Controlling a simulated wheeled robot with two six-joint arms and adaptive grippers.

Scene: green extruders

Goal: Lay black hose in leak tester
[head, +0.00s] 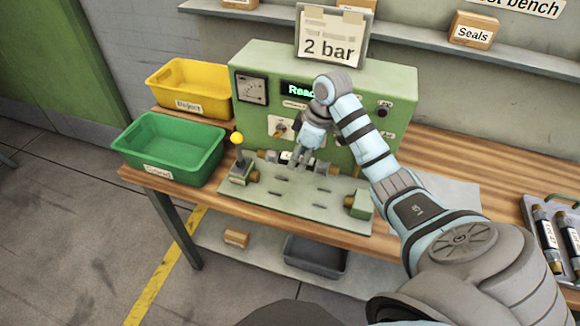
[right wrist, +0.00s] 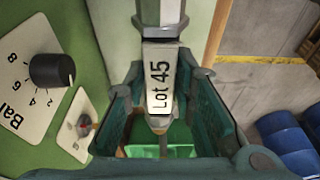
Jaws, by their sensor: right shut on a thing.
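The leak tester is a green cabinet (head: 400,88) with a lit display, a dial and a flat bed plate (head: 300,195) in front. A lever with a yellow knob (head: 237,139) and a green end block (head: 358,204) stand at the bed's two ends. My right gripper (head: 298,158) is over the rear of the bed, shut on a short hose (head: 321,166) lying crosswise. Whether the hose touches the bed is unclear. My left gripper is out of view.
A green bin (head: 165,148) and a yellow Reject bin (head: 190,85) stand left of the tester. A tray (head: 530,203) with labelled hoses lies at the far right. A "2 bar" sign (head: 330,45) stands on top of the tester. A paper sheet lies on the bench.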

